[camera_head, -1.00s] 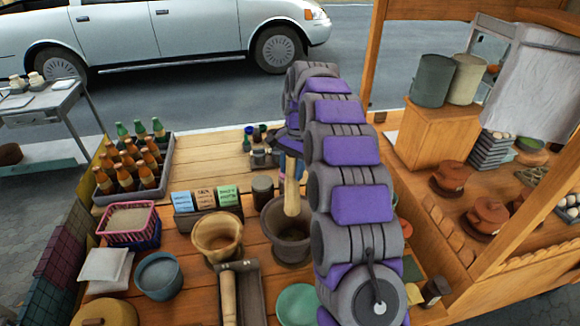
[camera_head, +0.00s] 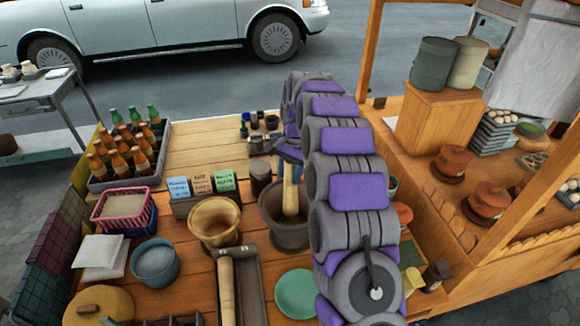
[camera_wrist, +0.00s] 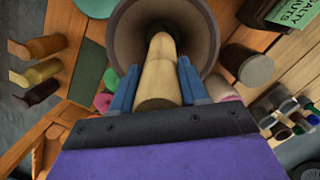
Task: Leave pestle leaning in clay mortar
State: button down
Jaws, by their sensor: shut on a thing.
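The dark clay mortar (camera_head: 283,232) stands upright on the wooden table, left of my arm. The pale wooden pestle (camera_head: 291,200) is nearly upright, with its lower end inside the mortar's mouth. My gripper (camera_wrist: 158,76) is shut on the pestle, one blue finger on each side. In the wrist view, the pestle (camera_wrist: 158,82) points into the grey mortar (camera_wrist: 130,38). Whether its tip touches the mortar's floor or wall I cannot tell. My arm hides part of the gripper in the head view.
A tan mortar (camera_head: 214,224) stands close left of the clay one. A tray with a roller (camera_head: 226,288) and a green plate (camera_head: 297,294) lie in front. A dark jar (camera_head: 261,180) and spice boxes (camera_head: 202,184) stand behind. A bottle crate (camera_head: 128,168) is at the left.

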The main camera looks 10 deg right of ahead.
aim_at(291, 190)
jog(key=shift+f, duration=4.05)
jog(key=c, duration=0.5)
grip_release()
